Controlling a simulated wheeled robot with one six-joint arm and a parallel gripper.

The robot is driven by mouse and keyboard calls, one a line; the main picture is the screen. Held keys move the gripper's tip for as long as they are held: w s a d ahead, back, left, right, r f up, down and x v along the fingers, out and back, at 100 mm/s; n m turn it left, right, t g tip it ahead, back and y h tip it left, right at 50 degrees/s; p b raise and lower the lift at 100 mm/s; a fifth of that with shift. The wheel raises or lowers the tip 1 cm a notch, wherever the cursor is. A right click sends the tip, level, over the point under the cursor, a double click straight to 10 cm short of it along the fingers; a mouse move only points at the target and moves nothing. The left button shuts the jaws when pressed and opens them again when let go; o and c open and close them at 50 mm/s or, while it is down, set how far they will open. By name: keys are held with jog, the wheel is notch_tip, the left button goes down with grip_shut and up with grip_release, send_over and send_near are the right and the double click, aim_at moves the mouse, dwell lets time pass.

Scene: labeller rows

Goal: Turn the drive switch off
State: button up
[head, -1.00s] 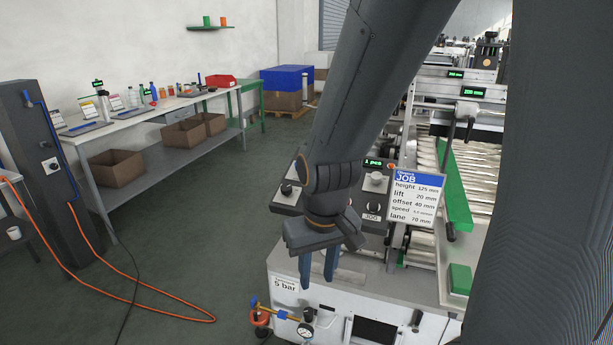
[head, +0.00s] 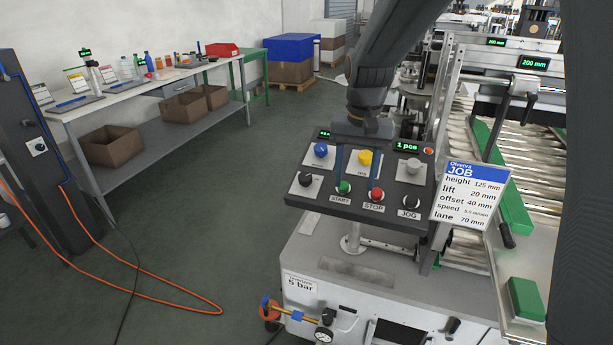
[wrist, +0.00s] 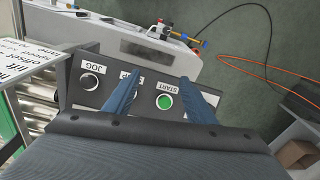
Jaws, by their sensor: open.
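The dark control panel (head: 320,198) carries several knobs and buttons. A blue knob (head: 320,150), a yellow knob (head: 365,157) and a grey knob (head: 408,171) form its back row. A black knob (head: 305,179), the green START button (head: 344,187), the red STOP button (head: 376,194) and the black JOG button (head: 411,201) form its front row. I cannot read which knob is the drive switch.
A job card (head: 470,193) stands at the panel's right, beside the roller conveyor (head: 482,180). Small green displays (head: 407,147) sit at the panel's back edge. A gauge and valve (head: 323,336) are below.

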jog(key=r+m+b, duration=0.1)
jog(key=m+b, duration=0.1)
jog(key=b, duration=0.1)
send_over(305, 175)
jog(key=shift+r+g, duration=0.1)
jog(key=shift+g, duration=0.2)
notch_tip(305, 175, down, 8)
jog(key=shift+r+p, duration=0.2)
jog(key=shift+p, duration=0.85)
jog(key=c, duration=1)
jog(key=shift+c, duration=0.2)
